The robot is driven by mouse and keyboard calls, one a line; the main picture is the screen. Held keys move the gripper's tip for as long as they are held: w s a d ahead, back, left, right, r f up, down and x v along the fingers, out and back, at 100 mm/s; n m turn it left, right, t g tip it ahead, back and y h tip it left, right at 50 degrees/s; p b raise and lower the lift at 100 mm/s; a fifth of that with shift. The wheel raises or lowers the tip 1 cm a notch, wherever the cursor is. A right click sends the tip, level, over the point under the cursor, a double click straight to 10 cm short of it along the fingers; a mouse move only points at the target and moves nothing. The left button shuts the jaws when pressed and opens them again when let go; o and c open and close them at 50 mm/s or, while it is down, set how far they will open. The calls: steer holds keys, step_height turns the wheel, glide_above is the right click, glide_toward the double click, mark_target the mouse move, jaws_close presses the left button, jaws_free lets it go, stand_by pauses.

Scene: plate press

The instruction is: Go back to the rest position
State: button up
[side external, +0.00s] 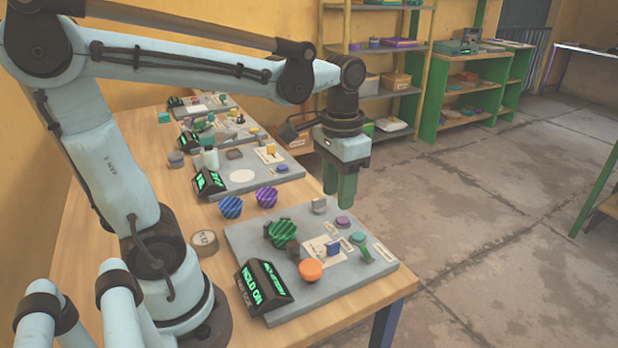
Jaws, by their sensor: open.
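My gripper (340,195) has two green fingers that point down. It hangs in the air, apart from anything, and appears above the far right part of the nearest grey panel (240,240). It is open with nothing between the fingers. That panel carries a dark display (264,286) with green letters reading "HOLD ON".
A second grey panel (283,188) stands behind, with more panels beyond. Shelves (470,90) stand at the back. Open floor lies right.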

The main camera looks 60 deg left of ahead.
stand_by(0.4)
steer(key=t, duration=0.2)
steer(key=s+d+f+t, duration=0.1)
steer(key=t, duration=0.1)
steer(key=f+t, duration=0.1)
steer(key=t, duration=0.2)
steer(key=shift+s+d, duration=0.15)
steer(key=shift+d, duration=0.25)
